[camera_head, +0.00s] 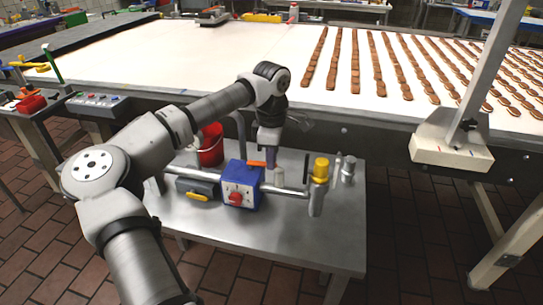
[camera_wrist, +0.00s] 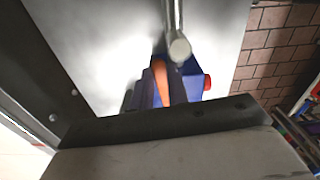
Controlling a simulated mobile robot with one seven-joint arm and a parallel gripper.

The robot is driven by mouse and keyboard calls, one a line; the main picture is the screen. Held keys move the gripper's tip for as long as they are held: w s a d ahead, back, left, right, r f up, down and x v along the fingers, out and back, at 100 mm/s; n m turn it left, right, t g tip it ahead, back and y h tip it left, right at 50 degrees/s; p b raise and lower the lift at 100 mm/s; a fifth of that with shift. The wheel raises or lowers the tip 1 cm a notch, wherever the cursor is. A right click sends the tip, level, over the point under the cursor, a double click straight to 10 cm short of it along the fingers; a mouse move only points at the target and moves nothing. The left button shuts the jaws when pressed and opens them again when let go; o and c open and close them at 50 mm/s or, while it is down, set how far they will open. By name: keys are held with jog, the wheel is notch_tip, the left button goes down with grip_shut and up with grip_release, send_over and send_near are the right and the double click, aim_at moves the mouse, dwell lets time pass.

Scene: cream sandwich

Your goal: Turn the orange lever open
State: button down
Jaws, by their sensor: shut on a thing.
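The orange lever (camera_head: 256,164) is at the top of a blue box (camera_head: 240,186) with a red knob on its front. The box sits on a small metal table. In the wrist view the lever (camera_wrist: 161,82) shows as an orange strip at my gripper's fingers, with the blue box (camera_wrist: 192,82) behind it. My gripper (camera_head: 270,160) points down over the box and is shut on the lever. The fingers hide part of the lever, so its exact angle is hard to tell.
A metal pipe (camera_head: 290,191) runs right from the box to a fitting with a yellow cap (camera_head: 321,167). A red bucket (camera_head: 210,146) and a grey box with a yellow handle (camera_head: 197,190) stand to the left. A conveyor with biscuit rows (camera_head: 340,60) lies behind.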

jog(key=c, duration=1.4)
grip_release()
jog(key=shift+o, duration=0.2)
notch_tip(320, 180, up, 14)
jog(key=b, duration=0.1)
jog(key=shift+b, duration=0.3)
